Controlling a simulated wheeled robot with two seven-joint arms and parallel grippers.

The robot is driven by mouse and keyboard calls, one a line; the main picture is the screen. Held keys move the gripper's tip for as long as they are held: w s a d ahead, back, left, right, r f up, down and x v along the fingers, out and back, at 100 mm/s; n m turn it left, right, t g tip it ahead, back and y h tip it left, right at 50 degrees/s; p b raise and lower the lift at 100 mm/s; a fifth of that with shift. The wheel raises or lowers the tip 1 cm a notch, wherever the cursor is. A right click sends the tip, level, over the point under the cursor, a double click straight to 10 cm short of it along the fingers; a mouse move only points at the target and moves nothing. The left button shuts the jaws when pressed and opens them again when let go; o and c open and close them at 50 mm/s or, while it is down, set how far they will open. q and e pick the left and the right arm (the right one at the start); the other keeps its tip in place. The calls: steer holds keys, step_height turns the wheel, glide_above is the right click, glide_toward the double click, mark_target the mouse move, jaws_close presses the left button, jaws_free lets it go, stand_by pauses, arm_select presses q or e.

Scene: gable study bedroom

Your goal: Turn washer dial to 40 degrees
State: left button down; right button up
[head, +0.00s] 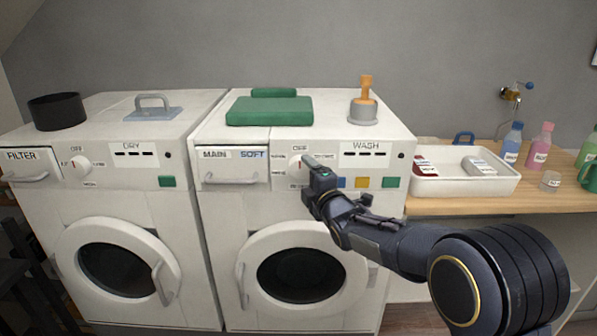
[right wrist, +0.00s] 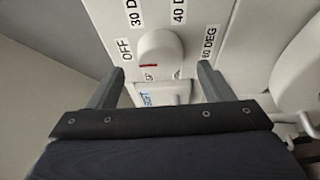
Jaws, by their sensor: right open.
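The washer (head: 220,133) is the right-hand white machine, marked WASH. Its white round dial (head: 294,162) sits on the front panel, partly hidden by my right gripper (head: 309,166). My left gripper is not in view.
The dryer (head: 107,205) with its own dial stands left of the washer. A white tray (head: 505,187) and several bottles stand on the wooden counter (head: 440,204) at right.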

mark_target(302, 171)
steer(key=shift+p+x, duration=0.3)
steer(key=shift+x, duration=1.45)
steer(key=shift+d, duration=0.1)
steer(key=shift+c, duration=0.2)
steer(key=shift+f, duration=0.15)
steer(key=c, duration=0.9)
